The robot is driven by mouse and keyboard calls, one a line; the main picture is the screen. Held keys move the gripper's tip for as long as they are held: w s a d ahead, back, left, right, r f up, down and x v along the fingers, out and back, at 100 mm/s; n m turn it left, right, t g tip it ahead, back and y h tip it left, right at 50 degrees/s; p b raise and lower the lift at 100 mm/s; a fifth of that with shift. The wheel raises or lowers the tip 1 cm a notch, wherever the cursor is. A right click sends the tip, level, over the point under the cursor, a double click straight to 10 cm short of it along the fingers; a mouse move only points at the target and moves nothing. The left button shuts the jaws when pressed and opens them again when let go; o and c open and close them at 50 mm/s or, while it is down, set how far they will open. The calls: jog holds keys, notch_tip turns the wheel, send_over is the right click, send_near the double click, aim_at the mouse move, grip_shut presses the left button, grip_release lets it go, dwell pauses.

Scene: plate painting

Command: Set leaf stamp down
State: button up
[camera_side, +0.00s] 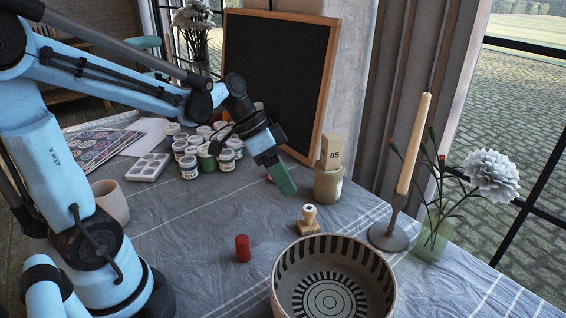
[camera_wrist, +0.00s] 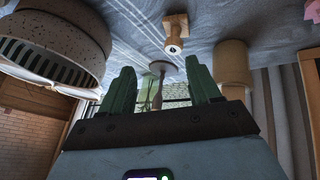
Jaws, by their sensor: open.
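A small wooden stamp (camera_side: 308,220) with a rounded handle and a dark mark on top stands upright on the grey cloth, just behind the bowl. It also shows in the wrist view (camera_wrist: 175,34), beyond the fingers and apart from them. Whether its printing face has a leaf cannot be told, as it is turned down. My gripper (camera_side: 286,182) is above the cloth, behind and left of the stamp in the side view. Its two green fingers stand apart in the wrist view (camera_wrist: 160,90), with nothing held between them.
A striped speckled bowl (camera_side: 390,285) stands in front of the stamp. A jar (camera_side: 328,186) with a block marked 85 is close behind. A candle holder (camera_side: 389,238) and flower vase (camera_side: 433,238) are at right, a red cylinder (camera_side: 243,248) at left. Several paint pots crowd behind.

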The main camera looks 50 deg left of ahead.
jog(key=shift+s+d+r+n+t+y, duration=0.1)
jog(key=shift+s+r+n+t+y, duration=0.15)
jog(key=shift+s+n+t+y, duration=0.55)
jog(key=shift+s+d+r+n+t+y, duration=0.1)
jog(key=shift+s+r+n+t+y, duration=0.3)
jog(key=shift+s+n+y, duration=0.6)
jog(key=shift+s+d+r+n+t+y, duration=0.1)
jog(key=shift+s+r+n+t+y, duration=0.05)
jog(key=shift+s+n+t+y, duration=0.7)
